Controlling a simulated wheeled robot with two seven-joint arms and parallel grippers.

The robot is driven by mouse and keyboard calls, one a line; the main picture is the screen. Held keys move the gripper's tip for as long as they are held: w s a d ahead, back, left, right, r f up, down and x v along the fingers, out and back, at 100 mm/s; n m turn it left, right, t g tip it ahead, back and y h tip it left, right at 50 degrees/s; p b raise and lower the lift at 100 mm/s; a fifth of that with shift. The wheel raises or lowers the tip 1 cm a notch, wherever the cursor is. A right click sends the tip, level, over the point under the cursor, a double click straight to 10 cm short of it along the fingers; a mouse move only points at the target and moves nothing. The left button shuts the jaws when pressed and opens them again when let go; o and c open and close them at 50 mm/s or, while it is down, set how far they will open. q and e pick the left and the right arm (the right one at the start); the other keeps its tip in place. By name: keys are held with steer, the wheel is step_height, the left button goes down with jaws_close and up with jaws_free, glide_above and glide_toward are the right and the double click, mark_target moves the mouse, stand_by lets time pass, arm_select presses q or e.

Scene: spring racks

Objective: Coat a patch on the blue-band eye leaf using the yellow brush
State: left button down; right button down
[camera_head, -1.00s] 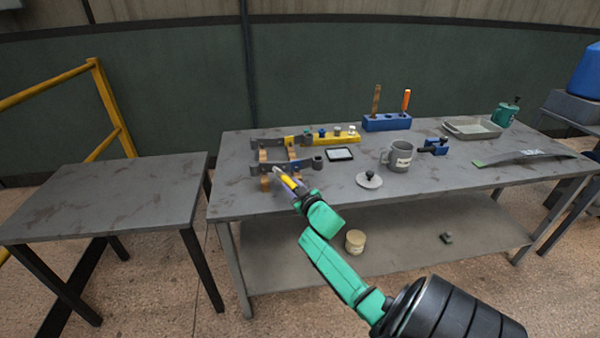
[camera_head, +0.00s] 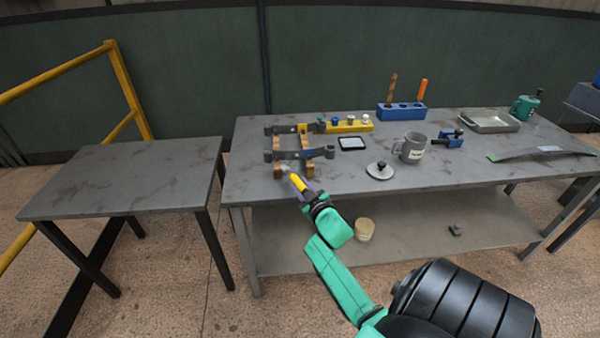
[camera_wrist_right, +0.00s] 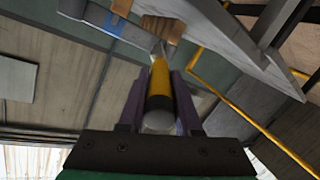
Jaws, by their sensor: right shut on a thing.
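The blue-band eye leaf (camera_head: 295,155) is a dark bar with a blue band near its right end and a rolled eye. It lies across wooden blocks (camera_head: 279,169) near the table's left front. My right gripper (camera_head: 307,191) is shut on the yellow brush (camera_head: 297,181), in front of the leaf. In the right wrist view the brush's yellow handle (camera_wrist_right: 160,82) sits between the jaws, its pale tip pointing toward a wooden block (camera_wrist_right: 161,28). The tip looks close to the leaf's front side; I cannot tell whether it touches. My left gripper is out of view.
A yellow-band leaf (camera_head: 284,130) lies behind. A bare side table (camera_head: 130,175) is at left.

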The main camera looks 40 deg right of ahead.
steer(key=shift+s+a+p, duration=0.55)
steer(key=shift+s+a, duration=0.2)
steer(key=shift+s, duration=0.25)
steer(key=shift+s+a, duration=0.2)
steer(key=shift+s, duration=0.05)
steer(key=shift+w+d, duration=0.1)
steer(key=w+d+b, duration=0.1)
steer(key=w+d, duration=0.1)
steer(key=w+d+b, duration=0.1)
steer(key=w+d, duration=0.1)
steer(key=w, duration=0.1)
steer(key=shift+f, duration=0.1)
steer(key=shift+w+d, duration=0.3)
steer(key=shift+w, duration=0.1)
